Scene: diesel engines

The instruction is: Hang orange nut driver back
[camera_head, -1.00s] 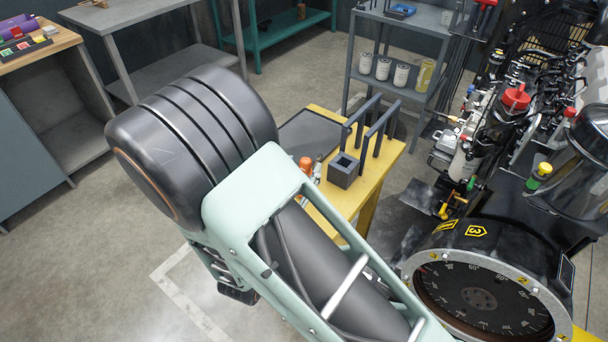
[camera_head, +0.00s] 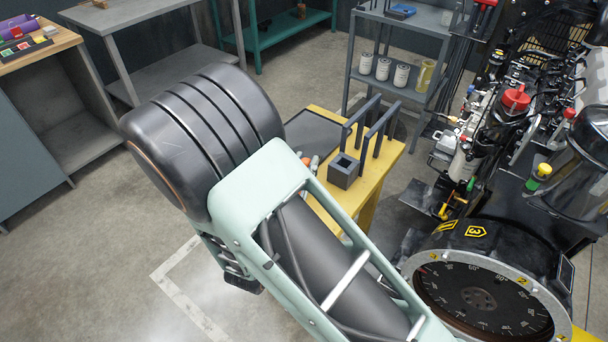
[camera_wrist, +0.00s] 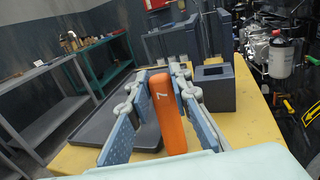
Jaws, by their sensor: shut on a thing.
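The driver's lower end is hidden. In the head view, only a bit of orange (camera_head: 306,160) shows past my arm. A dark block with a square opening (camera_wrist: 212,88) stands on the table just right of the gripper; it also shows in the head view (camera_head: 343,172). Behind it is a dark rack of upright posts and bars (camera_head: 371,128).
A dark flat tray (camera_head: 312,132) lies on the yellow table (camera_head: 372,182), left of the block. The engine (camera_head: 480,235) stands to the right. A grey shelf with several white canisters (camera_head: 383,68) is behind. Bare yellow tabletop shows around the block.

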